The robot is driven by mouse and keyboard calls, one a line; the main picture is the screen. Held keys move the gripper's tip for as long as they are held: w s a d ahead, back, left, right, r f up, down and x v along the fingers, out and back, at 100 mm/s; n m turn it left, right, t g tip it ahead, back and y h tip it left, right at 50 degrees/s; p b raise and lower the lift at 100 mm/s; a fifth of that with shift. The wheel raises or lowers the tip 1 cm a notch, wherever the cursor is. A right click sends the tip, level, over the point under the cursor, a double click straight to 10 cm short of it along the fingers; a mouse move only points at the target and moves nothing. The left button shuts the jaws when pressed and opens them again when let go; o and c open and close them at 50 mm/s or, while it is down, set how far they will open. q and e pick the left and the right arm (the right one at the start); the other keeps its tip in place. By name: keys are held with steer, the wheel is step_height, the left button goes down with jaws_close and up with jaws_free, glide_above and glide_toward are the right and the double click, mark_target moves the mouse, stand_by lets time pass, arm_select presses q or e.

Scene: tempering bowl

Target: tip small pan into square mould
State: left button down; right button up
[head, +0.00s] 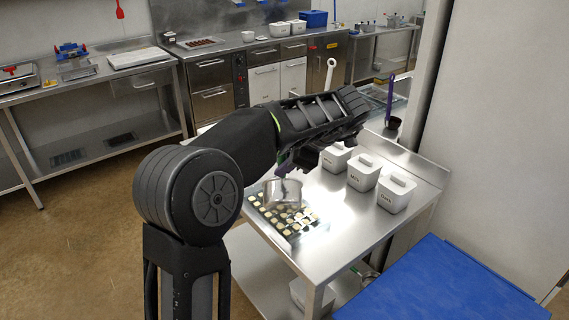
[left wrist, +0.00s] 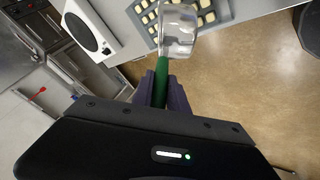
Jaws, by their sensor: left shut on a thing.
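The small pan (head: 283,193) is a shiny metal vessel. In the left wrist view the pan (left wrist: 179,32) is at the top, with its green handle (left wrist: 161,78) between my fingers. My left gripper (left wrist: 163,92) is shut on that handle; in the head view my left gripper (head: 290,165) is partly hidden by its own arm. The square mould (head: 309,231) is a dark tray with rows of small cream-coloured squares on the steel table. The pan is over its far part and hides some of it. The mould (left wrist: 147,27) also shows behind the pan. I cannot tell how far the pan is tilted.
White lidded tubs (head: 393,195) stand along the steel table's (head: 345,235) right side. A dark cup with a purple tool (head: 391,105) stands behind them. A blue surface (head: 445,285) is at the front right. A white device with a dark disc (left wrist: 88,32) stands beside the mould.

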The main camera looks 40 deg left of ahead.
arm_select(q)
steer(key=shift+r, duration=0.1)
steer(key=shift+w+a+r+g+h+p, duration=0.25)
steer(key=shift+w+a+p, duration=0.25)
steer(key=shift+p, duration=0.9)
steer(key=shift+w+a+g+h+p, duration=0.2)
steer(key=shift+w+a+g+p, duration=0.15)
steer(key=shift+p, duration=0.65)
steer(key=shift+w+a+g+h+p, duration=0.2)
steer(key=shift+w+p, duration=0.25)
steer(key=shift+p, duration=0.5)
